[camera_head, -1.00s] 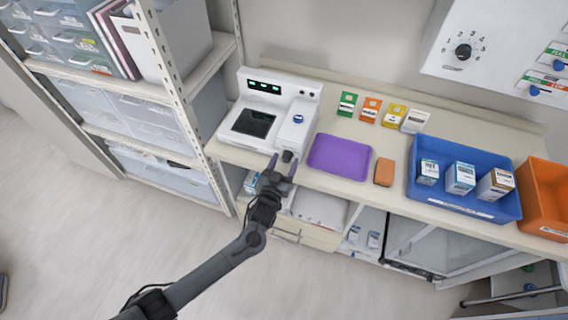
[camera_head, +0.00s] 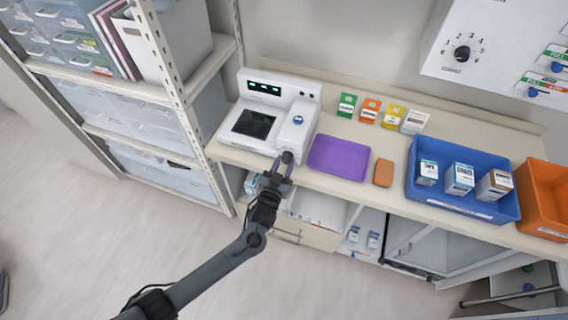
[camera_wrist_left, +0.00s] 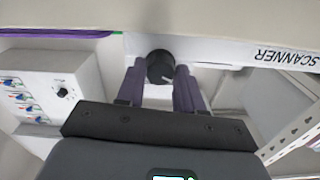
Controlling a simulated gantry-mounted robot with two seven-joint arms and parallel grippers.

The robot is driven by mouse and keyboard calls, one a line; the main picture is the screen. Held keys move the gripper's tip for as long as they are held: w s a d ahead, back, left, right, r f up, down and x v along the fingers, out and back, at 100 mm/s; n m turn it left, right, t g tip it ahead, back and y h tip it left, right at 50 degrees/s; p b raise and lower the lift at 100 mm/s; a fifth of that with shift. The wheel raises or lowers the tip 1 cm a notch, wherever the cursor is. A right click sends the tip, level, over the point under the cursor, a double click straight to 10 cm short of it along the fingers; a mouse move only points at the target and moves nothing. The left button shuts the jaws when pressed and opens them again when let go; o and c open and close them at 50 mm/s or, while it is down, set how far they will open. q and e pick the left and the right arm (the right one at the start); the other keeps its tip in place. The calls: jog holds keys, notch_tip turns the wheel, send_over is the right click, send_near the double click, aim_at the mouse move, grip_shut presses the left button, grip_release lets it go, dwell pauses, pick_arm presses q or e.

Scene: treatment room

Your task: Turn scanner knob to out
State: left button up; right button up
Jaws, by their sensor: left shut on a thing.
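The white scanner (camera_head: 294,132) stands at the back left of the counter, with a dark screen and a lit green display. Its dark round knob (camera_head: 287,157) sits on the front, and in the wrist view the knob (camera_wrist_left: 160,66) shows a pale mark toward its lower right. My left gripper (camera_head: 283,164) is at the scanner's front. Its two purple fingers (camera_wrist_left: 160,75) lie on either side of the knob and are shut on it. The word SCANNER (camera_wrist_left: 288,57) appears upside down in the wrist view. I cannot read any knob setting. My right gripper is not in view.
A purple tray (camera_head: 338,158) lies just right of the scanner, with an orange-brown block (camera_head: 384,173) beside it. A blue bin (camera_head: 462,207) holds boxes. A shelf post (camera_head: 188,110) stands close on the left. A wall panel (camera_head: 500,45) has another knob (camera_head: 462,53).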

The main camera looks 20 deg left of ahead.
pick_arm(q)
jog(key=m+p, duration=0.2)
jog(key=m, duration=0.4)
jog(key=shift+r, duration=0.1)
jog(key=m+p, duration=0.2)
jog(key=m, duration=0.4)
jog(key=shift+p, duration=0.35)
jog(key=m+p, duration=0.1)
jog(key=m, duration=0.3)
jog(key=m+p, duration=0.1)
jog(key=m, duration=0.2)
jog(key=shift+m, duration=0.3)
jog(key=m+p, duration=0.1)
jog(key=m, duration=0.5)
jog(key=shift+p, duration=0.3)
jog(key=o, duration=1)
jog(key=shift+o, duration=0.2)
